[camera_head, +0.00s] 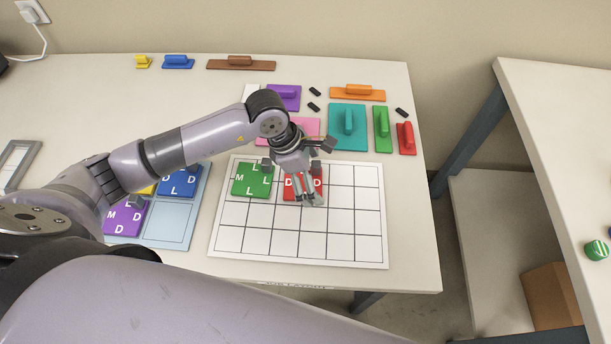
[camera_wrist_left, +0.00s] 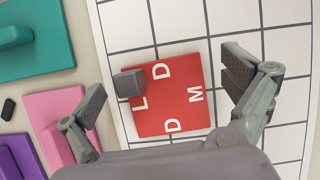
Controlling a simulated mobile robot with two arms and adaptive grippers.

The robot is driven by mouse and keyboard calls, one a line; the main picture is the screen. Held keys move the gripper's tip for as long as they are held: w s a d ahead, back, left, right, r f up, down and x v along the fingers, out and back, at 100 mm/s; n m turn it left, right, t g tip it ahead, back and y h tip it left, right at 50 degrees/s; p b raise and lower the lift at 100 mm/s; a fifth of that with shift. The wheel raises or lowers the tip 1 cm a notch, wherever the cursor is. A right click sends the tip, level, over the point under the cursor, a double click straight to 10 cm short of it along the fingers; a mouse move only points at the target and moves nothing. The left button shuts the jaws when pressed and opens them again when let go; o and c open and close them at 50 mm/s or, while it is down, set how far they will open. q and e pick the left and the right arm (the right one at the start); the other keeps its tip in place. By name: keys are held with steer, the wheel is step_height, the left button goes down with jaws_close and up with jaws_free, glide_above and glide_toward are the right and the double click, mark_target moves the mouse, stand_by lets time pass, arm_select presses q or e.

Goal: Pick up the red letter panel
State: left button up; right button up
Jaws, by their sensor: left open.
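The red letter panel (camera_head: 289,190) lies flat on the white grid board (camera_head: 231,243) on the table. In the left wrist view the red panel (camera_wrist_left: 172,112) shows white letters D, L, M and D, and a grey block-like knob (camera_wrist_left: 128,84) at its edge. My left gripper (camera_head: 306,188) is above the panel and hides part of it in the head view. Its fingers (camera_wrist_left: 160,100) are spread on either side of the panel with nothing between them gripped. My right gripper is not in view.
A green letter panel (camera_head: 251,181) lies on the grid left of the red one. A blue tray (camera_head: 181,223) holds purple (camera_head: 126,217), blue (camera_head: 180,181) and yellow panels. Coloured handled blocks, including a teal one (camera_head: 347,139), stand behind the grid. The grid's right side is clear.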

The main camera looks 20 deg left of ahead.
arm_select(q)
steer(key=shift+d+f, duration=0.1)
steer(key=shift+f, duration=0.15)
steer(key=shift+c, duration=0.4)
steer(key=c, duration=1.6)
